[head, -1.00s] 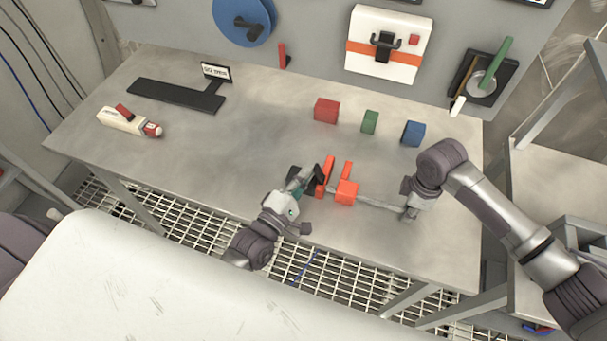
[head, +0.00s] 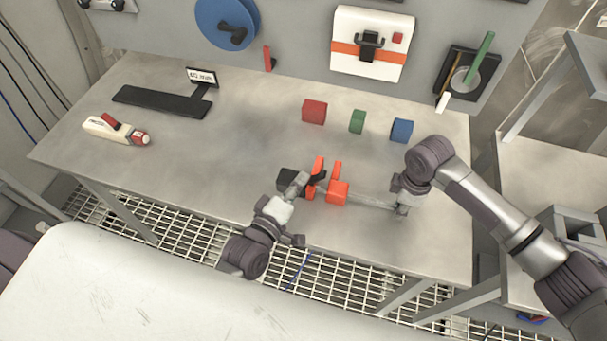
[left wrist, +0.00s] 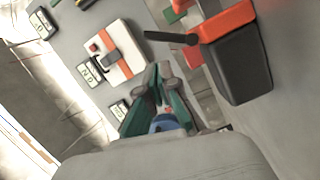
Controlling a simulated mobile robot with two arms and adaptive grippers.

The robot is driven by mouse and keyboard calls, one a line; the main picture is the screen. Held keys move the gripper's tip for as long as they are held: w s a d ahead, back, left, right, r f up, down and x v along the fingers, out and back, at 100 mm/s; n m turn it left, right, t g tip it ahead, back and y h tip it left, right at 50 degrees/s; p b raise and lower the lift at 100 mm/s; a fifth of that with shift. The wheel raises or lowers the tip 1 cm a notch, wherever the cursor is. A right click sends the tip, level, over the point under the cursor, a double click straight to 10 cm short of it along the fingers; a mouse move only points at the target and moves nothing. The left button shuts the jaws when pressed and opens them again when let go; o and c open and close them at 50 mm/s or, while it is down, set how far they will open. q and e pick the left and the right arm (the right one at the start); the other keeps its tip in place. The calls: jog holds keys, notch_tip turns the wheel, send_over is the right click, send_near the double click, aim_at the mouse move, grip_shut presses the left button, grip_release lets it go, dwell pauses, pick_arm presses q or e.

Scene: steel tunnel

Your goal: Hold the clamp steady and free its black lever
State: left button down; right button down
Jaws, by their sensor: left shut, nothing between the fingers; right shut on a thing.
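The clamp (head: 337,191) has orange jaws, a grey bar and a black grip (head: 288,181). It is at the table's front, its bar running right to my right gripper (head: 402,208), which is shut on the bar's end. My left gripper (head: 303,178) is shut and empty by the clamp's left end, beside the black grip. In the left wrist view, my left gripper's fingers (left wrist: 158,80) are together, left of the clamp's black grip (left wrist: 240,68). The black lever (left wrist: 170,37) sticks out left from the orange body (left wrist: 228,20). I cannot tell whether the fingertips touch it.
Red (head: 314,112), green (head: 357,121) and blue (head: 402,130) blocks stand behind the clamp on the table (head: 220,145). A white and red tool (head: 115,130) and a black stand (head: 160,101) are at left. The table's middle left is clear.

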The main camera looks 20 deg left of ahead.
pick_arm(q)
jog(key=v, duration=0.8)
jog(key=shift+d+r, duration=0.15)
jog(key=shift+r, duration=0.15)
jog(key=shift+s, duration=0.1)
pick_arm(e)
jog(key=c, duration=0.9)
grip_release()
